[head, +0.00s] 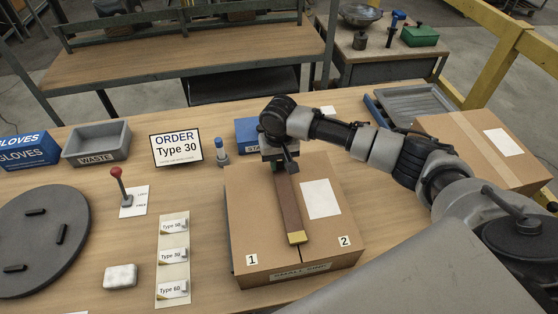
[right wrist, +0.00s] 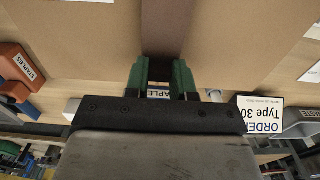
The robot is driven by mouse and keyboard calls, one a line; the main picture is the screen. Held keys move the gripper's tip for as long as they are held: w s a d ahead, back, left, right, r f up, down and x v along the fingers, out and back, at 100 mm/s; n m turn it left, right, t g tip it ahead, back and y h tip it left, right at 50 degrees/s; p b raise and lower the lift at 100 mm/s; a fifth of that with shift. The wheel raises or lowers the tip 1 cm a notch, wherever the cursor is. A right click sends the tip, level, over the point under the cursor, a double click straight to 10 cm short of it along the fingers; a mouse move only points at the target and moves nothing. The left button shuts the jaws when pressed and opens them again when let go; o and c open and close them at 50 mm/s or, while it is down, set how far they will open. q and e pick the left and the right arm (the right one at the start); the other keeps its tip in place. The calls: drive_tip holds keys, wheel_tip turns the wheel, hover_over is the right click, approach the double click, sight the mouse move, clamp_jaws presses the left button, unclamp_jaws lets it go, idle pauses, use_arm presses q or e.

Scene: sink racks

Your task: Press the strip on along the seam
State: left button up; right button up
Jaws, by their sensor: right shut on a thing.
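A brown cardboard box (head: 247,212) stands on the bench, with a "1" and a "2" label near its front edge. A dark brown strip (head: 288,205) with a yellow near end (head: 298,237) runs lengthwise over the middle of its top, where the seam is covered from sight. My right gripper (head: 279,166) is at the far end of the strip, shut on it. In the right wrist view the green fingers (right wrist: 162,78) stand on either side of the strip (right wrist: 166,25). I cannot tell whether the whole strip touches the box. My left gripper is not in view.
An "ORDER Type 30" sign (head: 177,149), a grey waste bin (head: 97,144) and a blue box (head: 247,132) stand behind. A red-knobbed lever (head: 117,175), type-label card (head: 173,260) and dark turntable (head: 40,240) are left. Another taped carton (head: 470,145) is right.

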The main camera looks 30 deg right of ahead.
drive_tip(key=shift+f, duration=0.65)
idle(0.8)
drive_tip(key=o, duration=1)
drive_tip(key=shift+r, duration=0.1)
wheel_tip(320, 180, up, 11)
drive_tip(key=shift+f+b, duration=0.2)
drive_tip(key=shift+b, duration=0.4)
